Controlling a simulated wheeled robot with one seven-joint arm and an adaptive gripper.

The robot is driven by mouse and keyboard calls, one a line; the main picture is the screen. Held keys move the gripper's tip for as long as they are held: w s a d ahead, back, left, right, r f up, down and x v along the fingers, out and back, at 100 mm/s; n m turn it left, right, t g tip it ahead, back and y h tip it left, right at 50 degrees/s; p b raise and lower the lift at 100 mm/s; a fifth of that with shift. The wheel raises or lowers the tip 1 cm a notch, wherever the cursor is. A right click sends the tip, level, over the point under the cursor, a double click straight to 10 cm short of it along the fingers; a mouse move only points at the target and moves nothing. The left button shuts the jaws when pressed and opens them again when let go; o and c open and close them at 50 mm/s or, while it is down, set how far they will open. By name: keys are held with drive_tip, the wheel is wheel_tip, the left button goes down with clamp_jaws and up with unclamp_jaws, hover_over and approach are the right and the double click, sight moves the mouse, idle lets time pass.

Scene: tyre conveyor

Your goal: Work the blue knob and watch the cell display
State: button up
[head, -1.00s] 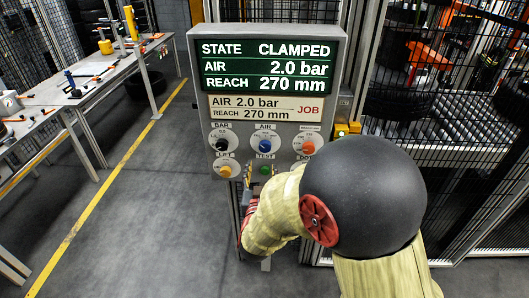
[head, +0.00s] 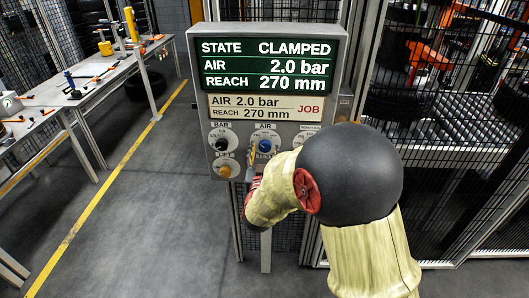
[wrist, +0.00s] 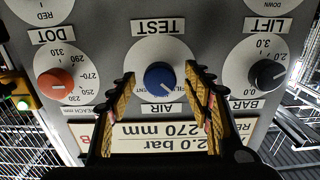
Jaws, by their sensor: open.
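The blue knob (head: 265,146) is on the panel under the AIR label, partly behind my gripper (head: 256,156). In the upside-down wrist view, the blue knob (wrist: 159,78) sits between the open fingers of my gripper (wrist: 160,86), one on each side. I see a gap on both sides of the knob, and contact cannot be told. The cell display (head: 268,66) reads STATE CLAMPED, AIR 2.0 bar, REACH 270 mm. The job card (head: 265,107) below it reads AIR 2.0 bar, REACH 270 mm.
A black knob (wrist: 268,74) marked BAR and a red knob (wrist: 55,84) flank the blue one. A workbench (head: 95,85) stands left and mesh fencing (head: 450,160) right. The floor between bench and panel is clear.

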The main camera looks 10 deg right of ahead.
drive_tip(key=shift+c, duration=0.6)
drive_tip(key=c, duration=1)
drive_tip(key=shift+f+b, duration=0.1)
drive_tip(key=shift+b, duration=0.3)
drive_tip(key=shift+c, duration=0.2)
drive_tip(key=m+b, duration=0.3)
drive_tip(key=b, duration=0.1)
drive_tip(key=shift+f+m+b, duration=0.15)
drive_tip(key=shift+m+b, duration=0.15)
drive_tip(key=shift+m, duration=0.1)
drive_tip(key=m+b, duration=0.3)
drive_tip(key=shift+m+b, duration=0.9)
drive_tip(key=shift+b, duration=0.3)
drive_tip(key=shift+r, duration=0.2)
drive_tip(key=o, duration=1.2)
drive_tip(key=shift+c, duration=0.2)
